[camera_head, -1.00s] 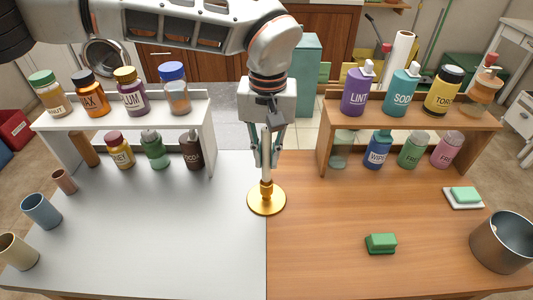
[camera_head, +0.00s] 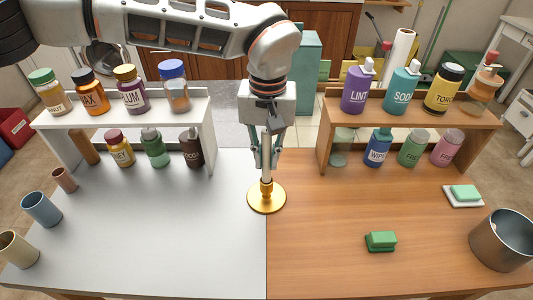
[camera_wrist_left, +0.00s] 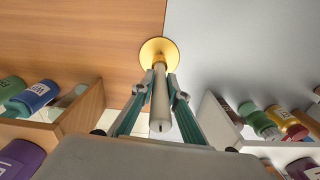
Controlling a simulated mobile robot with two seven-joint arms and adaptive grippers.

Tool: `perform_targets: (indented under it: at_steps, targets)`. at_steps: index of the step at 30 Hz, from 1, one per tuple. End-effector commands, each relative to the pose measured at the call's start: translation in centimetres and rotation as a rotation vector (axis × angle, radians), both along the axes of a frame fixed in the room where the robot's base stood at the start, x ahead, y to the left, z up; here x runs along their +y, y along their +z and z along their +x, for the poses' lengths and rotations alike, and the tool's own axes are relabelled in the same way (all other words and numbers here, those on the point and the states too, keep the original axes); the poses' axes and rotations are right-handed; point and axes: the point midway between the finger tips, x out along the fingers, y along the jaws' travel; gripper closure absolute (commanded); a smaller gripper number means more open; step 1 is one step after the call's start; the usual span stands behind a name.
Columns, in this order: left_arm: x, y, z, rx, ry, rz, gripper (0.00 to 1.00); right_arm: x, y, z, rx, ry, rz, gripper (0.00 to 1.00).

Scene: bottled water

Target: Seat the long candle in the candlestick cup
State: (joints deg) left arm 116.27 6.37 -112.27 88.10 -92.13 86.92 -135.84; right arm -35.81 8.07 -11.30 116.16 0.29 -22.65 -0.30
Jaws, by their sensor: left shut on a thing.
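The long cream candle (camera_head: 266,159) stands upright over the gold candlestick (camera_head: 266,199), its lower end at the cup. The candlestick stands on the table's seam between the white and wood halves. My left gripper (camera_head: 265,160) points down and is shut on the candle's upper part. In the left wrist view the candle (camera_wrist_left: 160,105) runs between the fingers toward the round gold base (camera_wrist_left: 158,47). Whether the candle's end is fully down inside the cup cannot be told. My right gripper is not in view.
A white shelf (camera_head: 130,108) with several bottles stands back left, a wooden shelf (camera_head: 405,112) with several bottles back right. Cups line the left edge. A green sponge (camera_head: 381,241) and a metal pot (camera_head: 504,240) are at right. The front middle is clear.

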Motion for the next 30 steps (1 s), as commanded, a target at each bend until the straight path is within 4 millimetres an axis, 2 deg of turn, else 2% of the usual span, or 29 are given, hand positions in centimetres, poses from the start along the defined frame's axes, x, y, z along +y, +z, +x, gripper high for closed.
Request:
perform_targets:
  at_steps: [30]
  targets:
    - [0.0,-2.4,0.0,0.0,0.0,0.0,1.0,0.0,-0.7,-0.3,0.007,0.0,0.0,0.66]
